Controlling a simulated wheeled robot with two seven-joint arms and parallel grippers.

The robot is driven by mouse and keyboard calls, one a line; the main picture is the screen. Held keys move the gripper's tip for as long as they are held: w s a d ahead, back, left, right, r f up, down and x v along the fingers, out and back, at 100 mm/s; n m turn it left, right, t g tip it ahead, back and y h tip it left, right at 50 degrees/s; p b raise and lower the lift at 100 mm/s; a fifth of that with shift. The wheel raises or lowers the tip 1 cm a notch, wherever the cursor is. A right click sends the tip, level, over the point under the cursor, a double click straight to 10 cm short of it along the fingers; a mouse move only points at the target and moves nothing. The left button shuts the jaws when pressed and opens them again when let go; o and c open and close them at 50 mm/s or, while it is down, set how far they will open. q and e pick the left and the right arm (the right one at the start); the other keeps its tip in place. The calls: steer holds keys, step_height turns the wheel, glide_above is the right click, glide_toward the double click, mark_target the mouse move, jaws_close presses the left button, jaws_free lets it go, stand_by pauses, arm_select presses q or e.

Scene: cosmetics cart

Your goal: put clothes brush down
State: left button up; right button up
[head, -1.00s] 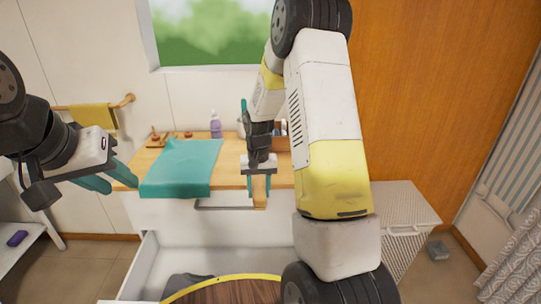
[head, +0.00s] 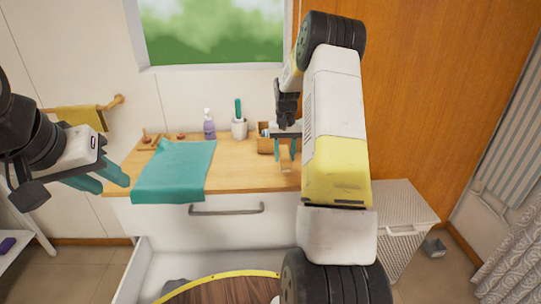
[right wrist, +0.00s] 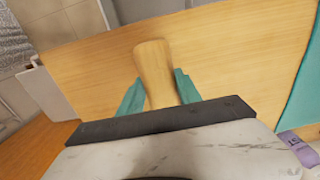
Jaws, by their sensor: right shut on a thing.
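The clothes brush (right wrist: 155,72) has a pale wooden body. My right gripper (right wrist: 158,92) is shut on it, with a teal finger on each side. In the head view, the right gripper (head: 285,150) holds the brush (head: 285,163) by the right part of the wooden counter top (head: 240,176). In the right wrist view, the counter top fills the background behind the brush; whether they touch cannot be told. My left gripper (head: 100,177) is open and empty, left of the counter.
A teal cloth (head: 175,170) hangs over the counter's front edge. A purple bottle (head: 209,125), a white cup (head: 239,128) and a wooden box (head: 264,138) stand at the back. A drawer (head: 145,268) is open below. A white hamper (head: 400,215) stands right. The counter's middle is clear.

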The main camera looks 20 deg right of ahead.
steer(key=shift+w+d, duration=0.15)
steer(key=shift+d, duration=0.15)
steer(key=shift+f, duration=1.75)
steer(key=shift+f, duration=0.15)
steer(key=o, duration=1.2)
